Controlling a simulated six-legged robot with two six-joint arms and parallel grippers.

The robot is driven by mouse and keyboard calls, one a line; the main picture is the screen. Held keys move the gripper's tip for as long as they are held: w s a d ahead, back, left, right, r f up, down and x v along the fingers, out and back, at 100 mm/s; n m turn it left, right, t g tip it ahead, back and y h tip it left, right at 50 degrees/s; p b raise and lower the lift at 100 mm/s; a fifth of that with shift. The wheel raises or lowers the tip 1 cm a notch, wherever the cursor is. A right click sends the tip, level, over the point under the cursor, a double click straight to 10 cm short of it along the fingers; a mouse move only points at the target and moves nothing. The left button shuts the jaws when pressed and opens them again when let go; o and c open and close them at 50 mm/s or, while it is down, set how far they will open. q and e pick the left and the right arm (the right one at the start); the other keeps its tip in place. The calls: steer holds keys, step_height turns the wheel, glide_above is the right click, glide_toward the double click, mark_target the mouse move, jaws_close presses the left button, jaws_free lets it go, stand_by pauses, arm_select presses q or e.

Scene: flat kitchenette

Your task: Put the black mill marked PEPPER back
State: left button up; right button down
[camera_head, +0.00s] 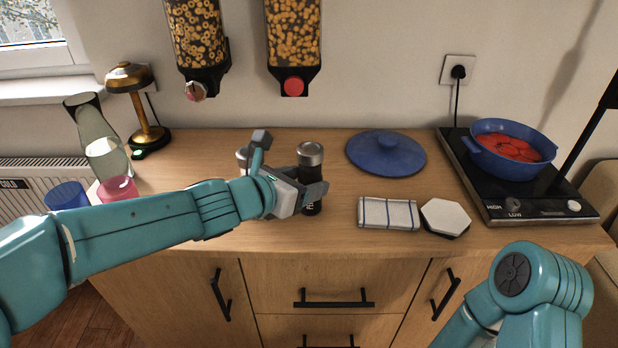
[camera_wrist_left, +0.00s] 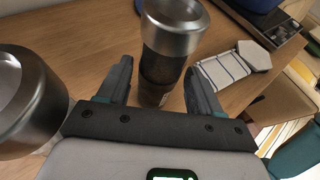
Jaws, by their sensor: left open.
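A black mill with a silver cap (camera_head: 310,155) stands upright on the wooden counter; part of its pale lettering shows but I cannot read the word. My left gripper (camera_head: 291,166) is at this mill with its jaws open. In the left wrist view the mill (camera_wrist_left: 172,30) stands between the two spread fingers of the gripper (camera_wrist_left: 160,72), with small gaps visible beside it. A second silver-capped mill (camera_wrist_left: 30,100) is outside the fingers on the left; in the head view it is mostly hidden behind my gripper (camera_head: 242,154). My right gripper is out of view.
A folded striped cloth (camera_head: 388,213) and a white hexagonal coaster (camera_head: 446,216) lie right of the mill. A blue lid (camera_head: 386,152) lies behind them. A blue pot (camera_head: 485,150) stands on the hob (camera_head: 510,205). A lamp (camera_head: 140,105) and carafe (camera_head: 100,145) stand left.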

arm_select(q)
steer(key=p+v, duration=0.2)
steer(key=v, duration=0.8)
